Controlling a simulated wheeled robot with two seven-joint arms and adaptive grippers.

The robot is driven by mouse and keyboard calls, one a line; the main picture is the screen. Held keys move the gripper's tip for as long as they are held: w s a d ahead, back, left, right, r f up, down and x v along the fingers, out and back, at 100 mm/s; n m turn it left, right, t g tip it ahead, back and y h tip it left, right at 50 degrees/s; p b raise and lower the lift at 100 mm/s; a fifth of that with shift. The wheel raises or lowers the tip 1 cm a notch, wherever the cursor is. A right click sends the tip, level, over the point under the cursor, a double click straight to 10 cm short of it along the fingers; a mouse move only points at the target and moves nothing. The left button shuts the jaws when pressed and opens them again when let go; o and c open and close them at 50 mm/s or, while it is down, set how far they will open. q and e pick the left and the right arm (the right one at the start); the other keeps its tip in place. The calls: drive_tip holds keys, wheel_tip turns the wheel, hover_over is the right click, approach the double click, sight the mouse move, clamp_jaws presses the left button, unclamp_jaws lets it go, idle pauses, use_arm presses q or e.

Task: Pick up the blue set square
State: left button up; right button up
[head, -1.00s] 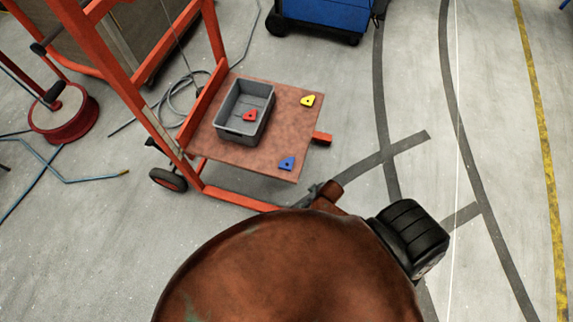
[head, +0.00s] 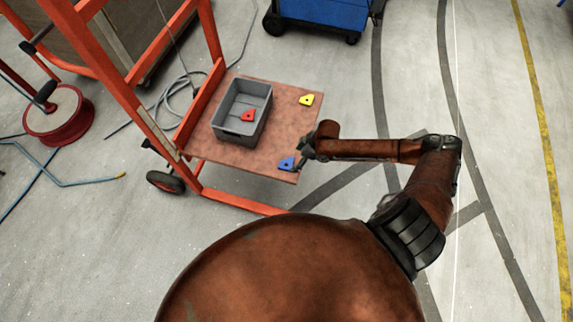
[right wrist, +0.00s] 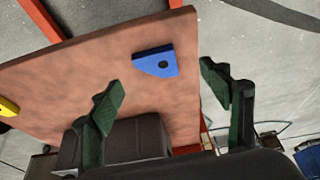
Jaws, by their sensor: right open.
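The blue set square (head: 287,164) lies flat near the front right corner of the brown platform (head: 237,154) of an orange trolley. In the right wrist view the blue set square (right wrist: 156,63) has a dark round hole and lies just beyond my open fingers, between their lines. My right gripper (head: 303,158) is at the platform's right edge, close beside the blue set square. In the right wrist view my right gripper (right wrist: 165,95) is open and empty, one finger over the platform and one past its edge. My left gripper is not in view.
A grey bin (head: 241,112) on the platform holds a red set square (head: 247,116). A yellow set square (head: 307,99) lies at the back right corner. Orange trolley uprights (head: 121,80) stand on the left. A blue cabinet (head: 322,14) stands behind; floor on the right is clear.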

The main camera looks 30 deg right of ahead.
sight(290, 163)
drive_tip(key=shift+w+d+f, duration=0.25)
drive_tip(key=shift+d+f, duration=0.05)
drive_tip(key=shift+d, duration=0.05)
drive_tip(key=b+x, duration=0.2)
drive_tip(key=x, duration=0.5)
drive_tip(key=shift+r, duration=0.1)
drive_tip(key=c, duration=1.3)
